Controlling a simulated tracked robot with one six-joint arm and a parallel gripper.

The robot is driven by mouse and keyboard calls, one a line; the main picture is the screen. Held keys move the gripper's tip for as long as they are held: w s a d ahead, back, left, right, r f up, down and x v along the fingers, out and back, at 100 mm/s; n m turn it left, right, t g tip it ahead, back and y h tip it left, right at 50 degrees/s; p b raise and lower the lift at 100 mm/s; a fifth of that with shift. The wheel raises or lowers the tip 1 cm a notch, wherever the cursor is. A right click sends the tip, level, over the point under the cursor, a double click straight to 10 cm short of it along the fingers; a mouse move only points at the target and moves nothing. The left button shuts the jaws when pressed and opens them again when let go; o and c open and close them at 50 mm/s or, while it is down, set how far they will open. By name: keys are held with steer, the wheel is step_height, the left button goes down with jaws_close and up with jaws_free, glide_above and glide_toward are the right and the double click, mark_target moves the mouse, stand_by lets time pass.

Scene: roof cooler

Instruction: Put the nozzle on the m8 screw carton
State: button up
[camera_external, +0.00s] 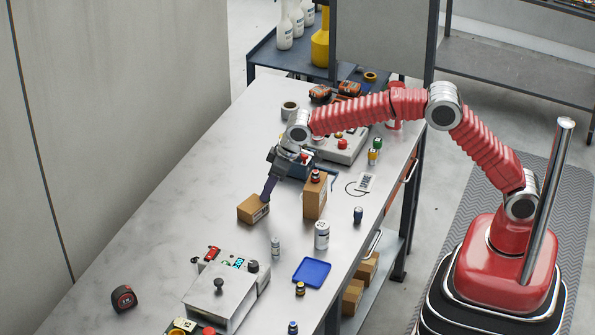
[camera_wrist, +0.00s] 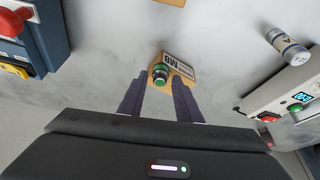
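The m8 screw carton (camera_external: 250,209) is a small brown box on the grey bench, and its M8 label shows in the wrist view (camera_wrist: 182,68). A short round piece with a green ring and dark opening, which looks like the nozzle (camera_wrist: 160,74), appears on the carton's top. My gripper (camera_wrist: 158,82) has its two purple fingers apart, either side of this piece, with a gap visible on both sides. In the external view my gripper (camera_external: 266,196) points down at the carton's top. There the nozzle is hidden or too small to tell.
A taller carton (camera_external: 315,198) with a small red-topped item on it stands to the right. A white canister (camera_external: 322,235), a grey bottle (camera_external: 275,246) and a blue tray (camera_external: 312,272) are nearer the front. A control box (camera_external: 222,292) stands at front left. Bench left of the carton is clear.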

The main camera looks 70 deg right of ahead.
steer(key=shift+o, duration=0.9)
steer(key=shift+r, duration=0.15)
steer(key=a+v, duration=0.1)
steer(key=v, duration=1.1)
steer(key=shift+d, duration=0.45)
